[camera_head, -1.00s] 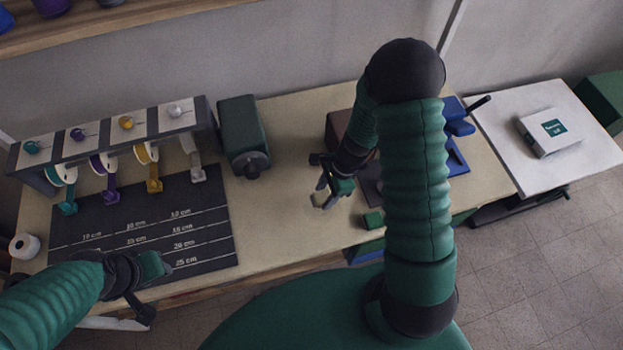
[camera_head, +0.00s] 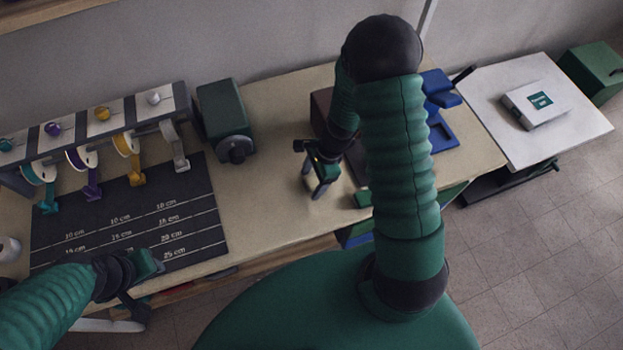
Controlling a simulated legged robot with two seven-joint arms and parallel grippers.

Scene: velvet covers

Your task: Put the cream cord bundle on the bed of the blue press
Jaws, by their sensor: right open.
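The blue press (camera_head: 438,98) stands at the back right of the bench, partly hidden behind my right arm. Part of its flat blue bed (camera_head: 443,136) shows. My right gripper (camera_head: 312,185) is open and points down over the bench top, left of the press and apart from it. I cannot make out the cream cord bundle now; it may blend with the pale bench or be hidden by the gripper. My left gripper (camera_head: 148,290) is at the front edge of the dark measuring mat; its jaws are unclear.
The measuring mat (camera_head: 140,222) lies on the left below a rack of coloured spools (camera_head: 122,143). A dark green machine (camera_head: 223,118) stands at the back. A small green block (camera_head: 362,199) is right of my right gripper. A white side table (camera_head: 500,145) bears a white box (camera_head: 537,104).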

